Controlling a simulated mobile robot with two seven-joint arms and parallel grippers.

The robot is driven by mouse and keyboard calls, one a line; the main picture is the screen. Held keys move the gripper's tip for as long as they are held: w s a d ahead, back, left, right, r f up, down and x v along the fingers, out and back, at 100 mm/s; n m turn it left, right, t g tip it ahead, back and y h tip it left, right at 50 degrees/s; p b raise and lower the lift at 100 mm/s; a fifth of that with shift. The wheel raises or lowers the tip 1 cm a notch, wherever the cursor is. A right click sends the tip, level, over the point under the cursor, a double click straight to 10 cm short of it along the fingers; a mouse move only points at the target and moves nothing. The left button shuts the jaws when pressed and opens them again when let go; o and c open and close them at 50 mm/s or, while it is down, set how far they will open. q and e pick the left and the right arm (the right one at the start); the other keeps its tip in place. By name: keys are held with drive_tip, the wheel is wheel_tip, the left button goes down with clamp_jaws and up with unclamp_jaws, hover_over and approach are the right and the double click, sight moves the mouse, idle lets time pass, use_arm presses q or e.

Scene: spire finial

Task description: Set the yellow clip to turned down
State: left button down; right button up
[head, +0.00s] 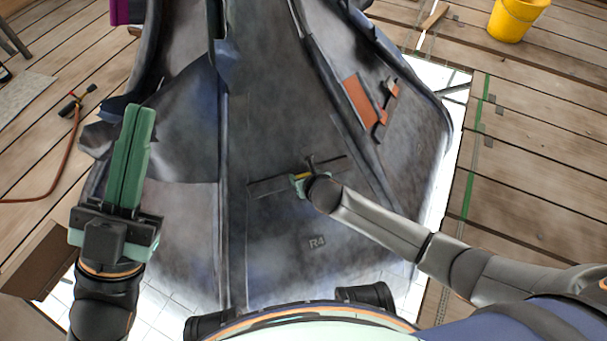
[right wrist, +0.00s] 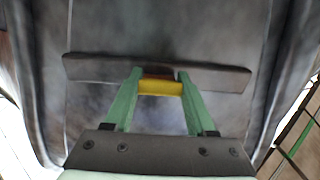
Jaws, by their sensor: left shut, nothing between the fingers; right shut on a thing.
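The yellow clip (head: 303,175) sits on a dark, narrow strip (head: 268,187) on the grey spire panel (head: 270,125). In the right wrist view the clip (right wrist: 160,87) shows as a short yellow bar between the green fingers, in front of the strip (right wrist: 95,68). My right gripper (right wrist: 160,80) is shut on the clip; in the head view the right gripper (head: 300,182) is partly hidden by its own wrist. My left gripper (head: 142,108) is shut and empty, fingers pointing up the picture, at the left side of the spire.
An orange patch (head: 361,101) with small orange pieces is on the right face. A yellow bucket (head: 516,20) stands on the plank floor (head: 545,130) at upper right. A red hose (head: 70,145) lies at left.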

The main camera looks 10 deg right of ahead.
drive_tip(key=shift+r+p, duration=0.15)
drive_tip(key=shift+p, duration=0.25)
drive_tip(key=w+g+p, duration=0.1)
drive_tip(key=g+p, duration=0.1)
drive_tip(key=p, duration=0.3)
drive_tip(key=shift+r, duration=0.4)
clamp_jaws()
use_arm(q)
wheel_tip(320, 180, up, 7)
use_arm(e)
unclamp_jaws()
drive_tip(key=shift+w+f+g+h, duration=0.1)
drive_tip(key=shift+w+g+h, duration=0.05)
drive_tip(key=shift+g+h, duration=0.2)
drive_tip(key=shift+w+a+f+g, duration=0.15)
drive_tip(key=shift+w+g, duration=0.15)
drive_tip(key=shift+g, duration=0.35)
drive_tip(key=g+b, duration=0.1)
drive_tip(key=b, duration=0.1)
drive_tip(key=shift+w+f+g+b, duration=0.2)
drive_tip(key=shift+w+g+b, duration=0.1)
drive_tip(key=shift+g+b, duration=0.1)
use_arm(q)
drive_tip(key=shift+a+f+b, duration=0.1)
drive_tip(key=shift+f+b, duration=0.65)
drive_tip(key=shift+f, duration=1.9)
use_arm(e)
drive_tip(key=shift+w+r+g+h, duration=0.1)
drive_tip(key=shift+r+g+h, duration=0.15)
drive_tip(key=shift+g, duration=0.35)
